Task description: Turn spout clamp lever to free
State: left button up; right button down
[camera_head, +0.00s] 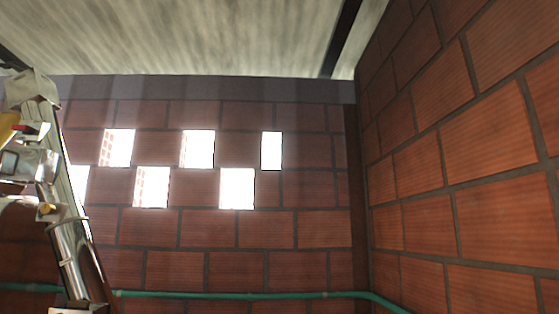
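A tall metal machine part (68,230), likely the elevator, rises along the left edge of the head view and leans slightly. Near its upper part are grey metal brackets (28,163), a small yellow piece (8,127) and a small red piece. A small brass-coloured knob (46,208) sits lower on it. I cannot tell which of these, if any, is the spout clamp lever, or how it is turned. Much of the machine is cut off by the left and bottom edges. Neither of my grippers is in view.
A red brick wall (265,228) with several bright openings stands ahead, and another brick wall (480,150) runs along the right. A green pipe (230,295) crosses low on the walls. A grey corrugated ceiling (190,35) is overhead. The space between machine and right wall looks clear.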

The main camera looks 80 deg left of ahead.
aim_at(27, 130)
jog(key=u, duration=4.15)
jog(key=i+j, duration=0.4)
jog(key=i, duration=0.2)
jog(key=i+j, duration=0.4)
jog(key=i, duration=0.2)
jog(key=i+j, duration=0.4)
jog(key=i, duration=0.2)
jog(key=i+j, duration=0.45)
jog(key=i, duration=0.15)
jog(key=i+j, duration=0.4)
jog(key=i, duration=0.2)
jog(key=l+z, duration=0.05)
